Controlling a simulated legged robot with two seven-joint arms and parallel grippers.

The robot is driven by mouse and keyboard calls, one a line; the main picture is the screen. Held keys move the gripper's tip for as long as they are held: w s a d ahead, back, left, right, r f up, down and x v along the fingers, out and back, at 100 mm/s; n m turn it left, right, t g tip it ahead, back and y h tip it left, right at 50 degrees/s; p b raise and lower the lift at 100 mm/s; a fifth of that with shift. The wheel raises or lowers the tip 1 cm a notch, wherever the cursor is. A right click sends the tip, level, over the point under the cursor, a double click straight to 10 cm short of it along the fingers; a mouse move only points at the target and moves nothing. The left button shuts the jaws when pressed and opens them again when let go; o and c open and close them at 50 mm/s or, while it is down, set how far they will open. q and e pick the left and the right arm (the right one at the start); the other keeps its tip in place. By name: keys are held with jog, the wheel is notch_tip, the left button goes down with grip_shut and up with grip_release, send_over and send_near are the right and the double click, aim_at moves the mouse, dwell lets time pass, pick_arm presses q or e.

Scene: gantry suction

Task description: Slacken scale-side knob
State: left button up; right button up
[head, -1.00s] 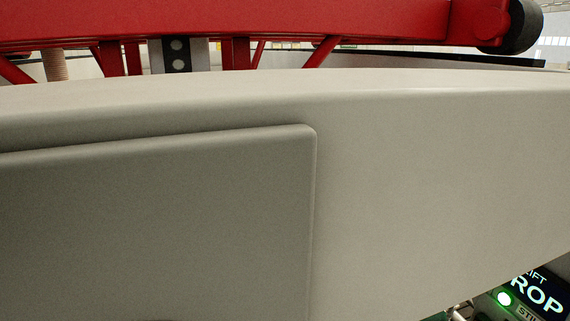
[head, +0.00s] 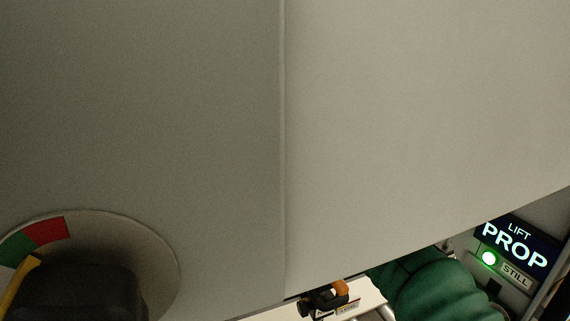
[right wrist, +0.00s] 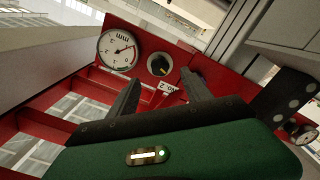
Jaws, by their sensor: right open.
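In the right wrist view my right gripper (right wrist: 162,78) is open and empty, its two black fingers pointing at a red beam. A round black knob (right wrist: 160,65) with a small yellowish mark sits on the red beam just beyond the fingertips. A small label (right wrist: 167,88) shows between the fingers. I cannot tell for sure which knob is the scale-side one. In the head view a small black and orange fitting (head: 328,299) shows at the bottom. My left gripper is not in view.
A large pale panel (head: 400,120) fills most of the head view. A dark knob (head: 80,290) with a yellow pointer stands on a round plate at lower left. A LIFT PROP sign (head: 515,245) with a lit green lamp is at right.

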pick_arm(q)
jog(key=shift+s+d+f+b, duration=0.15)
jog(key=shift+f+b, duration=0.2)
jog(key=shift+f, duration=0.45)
pick_arm(e)
jog(key=v, duration=0.9)
jog(key=shift+s, duration=0.2)
jog(key=shift+d, duration=0.1)
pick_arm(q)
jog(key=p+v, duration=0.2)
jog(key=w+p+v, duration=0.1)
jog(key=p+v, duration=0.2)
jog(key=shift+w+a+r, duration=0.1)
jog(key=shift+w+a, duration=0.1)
pick_arm(e)
jog(key=w+a+m, duration=0.2)
jog(key=w+m, duration=0.2)
jog(key=w, duration=0.4)
jog(key=w+a+m, duration=0.3)
jog(key=w+m, duration=0.2)
jog(key=w, duration=0.3)
jog(key=shift+a, duration=0.25)
